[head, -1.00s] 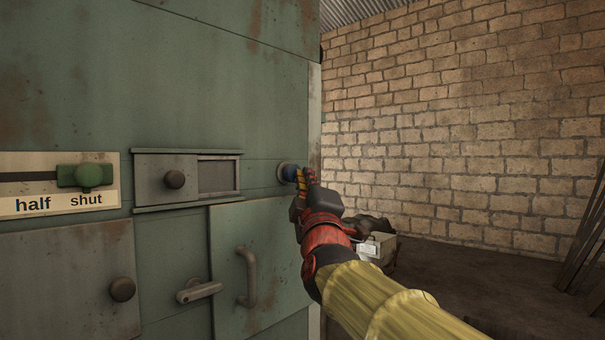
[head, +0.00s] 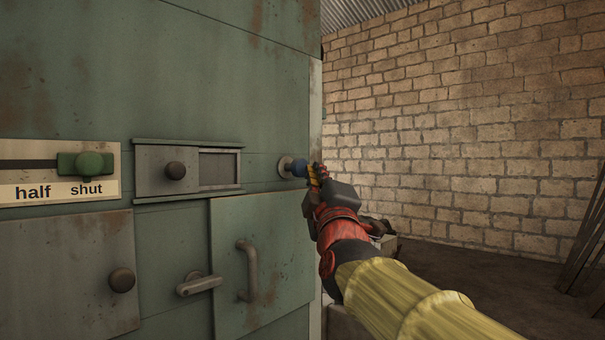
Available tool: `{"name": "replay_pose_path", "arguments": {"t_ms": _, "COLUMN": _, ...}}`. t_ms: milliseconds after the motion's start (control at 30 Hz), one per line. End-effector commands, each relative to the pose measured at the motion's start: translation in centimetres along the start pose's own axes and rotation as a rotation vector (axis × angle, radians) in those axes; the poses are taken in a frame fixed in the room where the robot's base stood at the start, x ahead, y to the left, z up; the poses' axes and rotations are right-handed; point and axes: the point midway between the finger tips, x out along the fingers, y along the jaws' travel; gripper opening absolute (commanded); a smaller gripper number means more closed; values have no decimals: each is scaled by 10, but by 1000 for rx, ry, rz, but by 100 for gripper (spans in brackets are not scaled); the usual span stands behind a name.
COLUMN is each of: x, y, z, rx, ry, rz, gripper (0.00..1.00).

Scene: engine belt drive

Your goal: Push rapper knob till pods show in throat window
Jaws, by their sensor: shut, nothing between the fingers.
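The fingers partly overlap the knob's outer end. The throat window (head: 219,171) is left of the knob, with its dark-knobbed slide cover (head: 152,172) at the left of the frame. The window looks plain grey, and no pods show in it.
A green slide knob (head: 90,165) sits over the "shut" label at the left. Below are a lever handle (head: 199,286), a door with a curved handle (head: 248,272) and another panel (head: 60,280). A brick wall (head: 460,130) stands behind, with dark bars leaning at the far right.

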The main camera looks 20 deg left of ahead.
Motion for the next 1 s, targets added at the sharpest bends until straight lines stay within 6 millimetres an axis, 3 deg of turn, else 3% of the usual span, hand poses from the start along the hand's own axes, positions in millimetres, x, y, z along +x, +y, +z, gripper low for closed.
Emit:
{"name": "replay_pose_path", "arguments": {"t_ms": 467, "x": -4, "y": 3, "z": 3, "rx": 0, "ry": 0, "rz": 1, "gripper": 0}}
{"name": "replay_pose_path", "arguments": {"t_ms": 1000, "x": -36, "y": 24, "z": 26, "rx": -1, "ry": -1, "rz": 1, "gripper": 0}}
